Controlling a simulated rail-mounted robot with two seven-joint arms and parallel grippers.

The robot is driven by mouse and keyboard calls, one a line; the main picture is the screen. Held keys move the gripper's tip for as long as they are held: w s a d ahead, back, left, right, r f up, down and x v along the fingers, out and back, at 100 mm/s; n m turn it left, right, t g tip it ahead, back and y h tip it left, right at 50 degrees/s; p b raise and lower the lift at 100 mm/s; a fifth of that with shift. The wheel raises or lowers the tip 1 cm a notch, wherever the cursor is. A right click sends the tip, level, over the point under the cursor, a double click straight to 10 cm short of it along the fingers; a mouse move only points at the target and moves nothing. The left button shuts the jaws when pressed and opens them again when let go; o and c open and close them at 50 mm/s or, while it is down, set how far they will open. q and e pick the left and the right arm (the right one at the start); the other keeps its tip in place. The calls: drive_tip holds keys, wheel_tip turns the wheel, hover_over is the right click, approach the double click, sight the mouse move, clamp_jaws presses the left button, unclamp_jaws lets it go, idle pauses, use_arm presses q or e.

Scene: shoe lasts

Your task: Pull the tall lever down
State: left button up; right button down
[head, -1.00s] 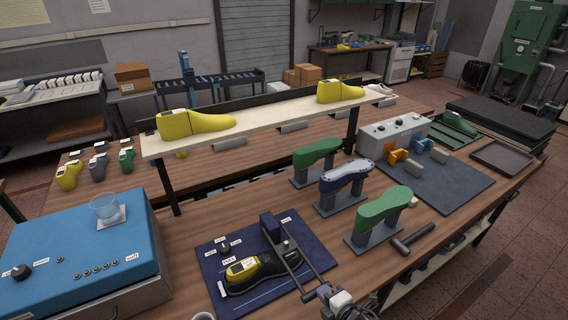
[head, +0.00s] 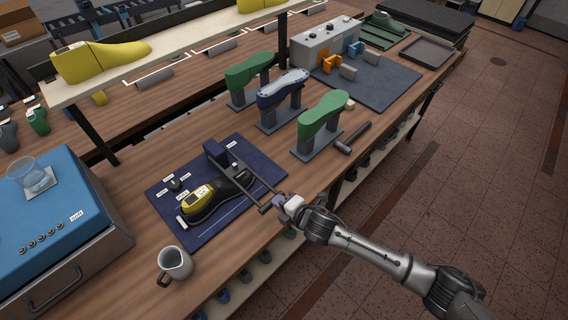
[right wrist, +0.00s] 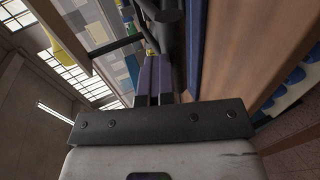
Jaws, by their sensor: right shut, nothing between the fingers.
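A dark lever (head: 250,194) runs from an upright block (head: 216,152) on the navy mat (head: 162,200) toward the front right and ends in a short crossbar. It lies low beside a black and yellow shoe last (head: 210,199). My right gripper (head: 279,201) is shut and empty at the lever's outer end; I cannot tell whether it touches. In the right wrist view its purple fingers (right wrist: 153,72) are together, with a dark bar (right wrist: 168,30) just beyond them. My left gripper is not in view.
Green and blue lasts on stands (head: 322,115) and a hammer (head: 353,138) are behind and right of the mat. A metal jug (head: 175,265) stands in front of it. A blue box (head: 50,215) is at left. The floor at right is clear.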

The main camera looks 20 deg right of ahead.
drive_tip(key=w+r+p+v, duration=0.1)
drive_tip(key=p+v, duration=0.3)
drive_tip(key=v, duration=0.8)
drive_tip(key=shift+a+r+p, duration=0.15)
drive_tip(key=shift+r+p, duration=0.2)
drive_tip(key=shift+r, duration=0.4)
drive_tip(key=shift+s, duration=0.15)
